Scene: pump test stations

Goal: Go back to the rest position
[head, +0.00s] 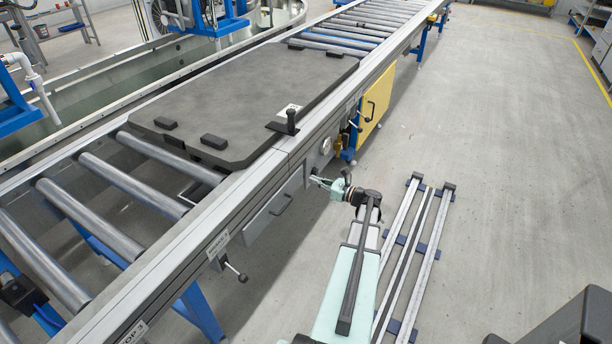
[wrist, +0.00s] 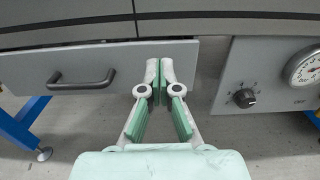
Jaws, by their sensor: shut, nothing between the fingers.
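My gripper (head: 318,181) is at the end of my pale green arm, beside the near side of the roller conveyor in the head view. In the wrist view my gripper (wrist: 159,72) points at the conveyor's side, with its fingertips together and nothing between them.
The roller conveyor (head: 115,316) carries a dark plate (head: 250,85) with a black upright handle (head: 291,121). The panel has a black knob (wrist: 245,98) and a round gauge (wrist: 305,66). The drawer has a dark handle (wrist: 81,80). Floor rails (head: 423,240) run alongside; open floor lies right.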

